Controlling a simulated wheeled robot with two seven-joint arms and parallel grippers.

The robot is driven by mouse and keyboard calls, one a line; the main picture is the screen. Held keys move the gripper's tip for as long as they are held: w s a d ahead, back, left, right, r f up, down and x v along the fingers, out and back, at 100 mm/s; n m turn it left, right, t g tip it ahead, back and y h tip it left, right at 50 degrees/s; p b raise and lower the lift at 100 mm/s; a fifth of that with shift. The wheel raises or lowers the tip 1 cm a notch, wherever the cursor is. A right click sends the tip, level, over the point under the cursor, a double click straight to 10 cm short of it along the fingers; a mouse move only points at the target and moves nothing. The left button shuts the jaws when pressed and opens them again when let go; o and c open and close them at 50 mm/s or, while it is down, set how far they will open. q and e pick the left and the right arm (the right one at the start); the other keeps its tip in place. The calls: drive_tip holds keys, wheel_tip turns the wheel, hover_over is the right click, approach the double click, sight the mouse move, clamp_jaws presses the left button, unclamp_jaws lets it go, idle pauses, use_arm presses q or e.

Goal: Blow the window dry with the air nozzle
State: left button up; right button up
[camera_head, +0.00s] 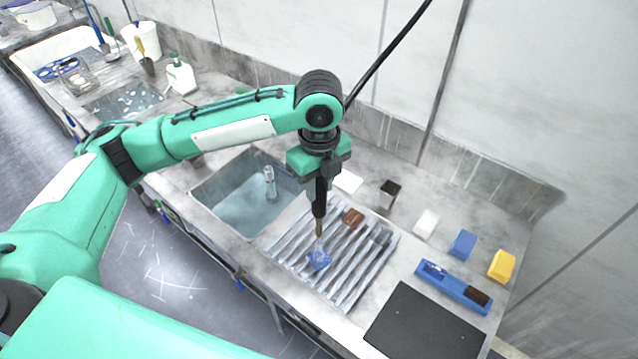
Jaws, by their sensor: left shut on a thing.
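My left gripper (320,178) is shut on the air nozzle (319,208), a slim black tool with a brass tip, held pointing down. A black hose runs from behind the gripper to the upper right. The nozzle tip is just above a small blue piece (319,261) on the ribbed drainboard (345,296). This piece may be the window; its details are too small to tell, and I cannot tell the exact gap to the tip. My right gripper is not in view.
A sink (240,205) with a tap lies left of the drainboard. A brown block (353,217) and a grey block (381,236) sit on the ribs. A blue holder (453,288), a black mat (424,326) and a yellow block (501,266) are at right. The wall stands behind.

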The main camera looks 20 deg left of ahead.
use_arm(q)
drive_tip(key=shift+f, duration=0.4)
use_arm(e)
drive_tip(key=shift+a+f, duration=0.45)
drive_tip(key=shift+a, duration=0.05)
use_arm(q)
drive_tip(key=shift+r, duration=0.1)
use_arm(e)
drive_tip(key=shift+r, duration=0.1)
use_arm(q)
drive_tip(key=shift+p, duration=0.45)
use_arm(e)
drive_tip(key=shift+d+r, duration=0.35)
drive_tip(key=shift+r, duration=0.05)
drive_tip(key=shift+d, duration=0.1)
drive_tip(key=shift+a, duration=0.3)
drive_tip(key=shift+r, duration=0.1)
